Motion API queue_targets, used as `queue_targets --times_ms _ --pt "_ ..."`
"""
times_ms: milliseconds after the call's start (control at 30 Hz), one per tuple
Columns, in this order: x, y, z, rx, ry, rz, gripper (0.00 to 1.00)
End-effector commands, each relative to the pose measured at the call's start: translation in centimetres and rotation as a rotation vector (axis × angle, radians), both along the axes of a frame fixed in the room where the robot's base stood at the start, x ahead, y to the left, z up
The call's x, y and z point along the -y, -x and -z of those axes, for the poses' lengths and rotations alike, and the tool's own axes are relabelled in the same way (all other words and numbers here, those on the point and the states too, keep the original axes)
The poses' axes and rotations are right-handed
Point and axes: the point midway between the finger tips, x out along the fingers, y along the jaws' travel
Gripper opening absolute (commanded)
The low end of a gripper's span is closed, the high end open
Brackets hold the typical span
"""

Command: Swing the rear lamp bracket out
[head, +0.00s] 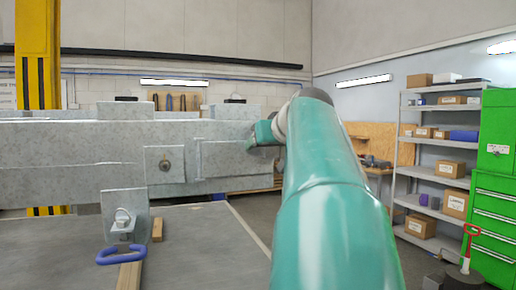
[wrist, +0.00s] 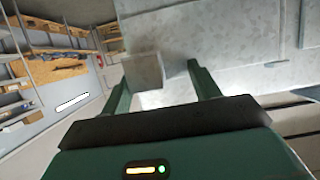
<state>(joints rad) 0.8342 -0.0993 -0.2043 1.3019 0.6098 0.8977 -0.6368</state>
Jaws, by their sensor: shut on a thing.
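The trailer frame's galvanised beam (head: 60,150) runs across the left half of the head view. A flat grey plate, which looks like the rear lamp bracket (head: 225,158), lies along the beam's face near its right end, with a vertical edge strip at its left. My gripper (head: 262,134) is at the plate's right end, mostly hidden by my arm. In the wrist view, my gripper (wrist: 160,76) has its fingers on either side of a small grey tab, which seems part of the bracket (wrist: 145,71). The contact is partly hidden.
A square plate with a bolt (head: 165,165) is on the beam left of the bracket. Shelves (head: 400,170) and a green cabinet (head: 493,190) stand at right. The floor beyond the table looks clear.

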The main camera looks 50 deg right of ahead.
Motion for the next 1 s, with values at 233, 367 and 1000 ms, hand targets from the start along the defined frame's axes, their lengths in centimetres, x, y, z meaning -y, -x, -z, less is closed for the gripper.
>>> queue_targets --times_ms 233,367,1000 --pt "0.4 0.6 1.3 -0.013 -0.021 0.003 0.48" --pt "0.3 0.6 1.1 -0.012 -0.016 0.008 0.22" --pt "-1.0 0.3 0.4 -0.002 -0.002 0.071 0.00"
